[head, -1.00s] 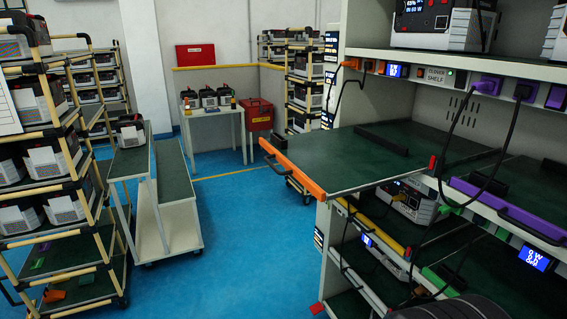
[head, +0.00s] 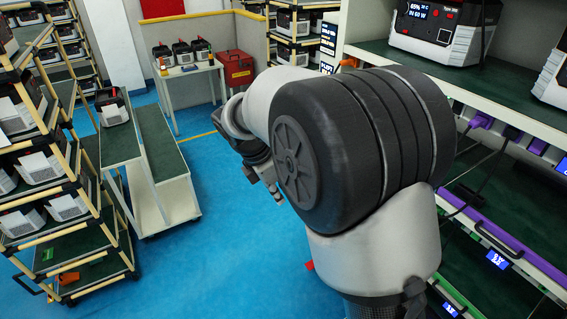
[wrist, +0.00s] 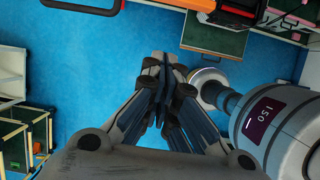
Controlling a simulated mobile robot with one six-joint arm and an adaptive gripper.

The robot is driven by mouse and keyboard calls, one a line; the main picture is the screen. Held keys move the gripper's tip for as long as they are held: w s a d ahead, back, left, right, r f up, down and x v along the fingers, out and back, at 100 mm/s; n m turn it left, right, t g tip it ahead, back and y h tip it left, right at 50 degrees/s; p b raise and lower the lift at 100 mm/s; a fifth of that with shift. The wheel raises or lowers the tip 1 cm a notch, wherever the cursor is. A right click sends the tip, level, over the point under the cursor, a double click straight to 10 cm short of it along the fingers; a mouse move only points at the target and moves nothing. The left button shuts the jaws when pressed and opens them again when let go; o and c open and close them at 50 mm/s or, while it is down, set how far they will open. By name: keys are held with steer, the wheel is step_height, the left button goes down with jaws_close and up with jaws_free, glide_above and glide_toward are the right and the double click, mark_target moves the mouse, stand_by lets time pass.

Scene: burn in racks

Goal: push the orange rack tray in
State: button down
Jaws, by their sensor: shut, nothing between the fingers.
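My gripper (wrist: 163,62) is shut and empty in the wrist view, its dark fingers together above the blue floor. In the head view my arm covers the place of the orange rack tray, so its green top and orange front are hidden there. How far the tray sticks out cannot be seen.
A two-level trolley (head: 172,150) stands on the open blue floor. A pipe rack (head: 70,190) with power units is at the left, a white table (head: 190,72) at the back. The shelf rack at the right has a purple-edged tray (head: 520,252) and hanging cables.

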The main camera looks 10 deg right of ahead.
steer(key=w+d+f, duration=0.2)
steer(key=d+f, duration=0.5)
steer(key=f, duration=0.2)
steer(key=shift+w+d+f, duration=0.2)
steer(key=shift+w, duration=0.05)
steer(key=shift+d, duration=0.1)
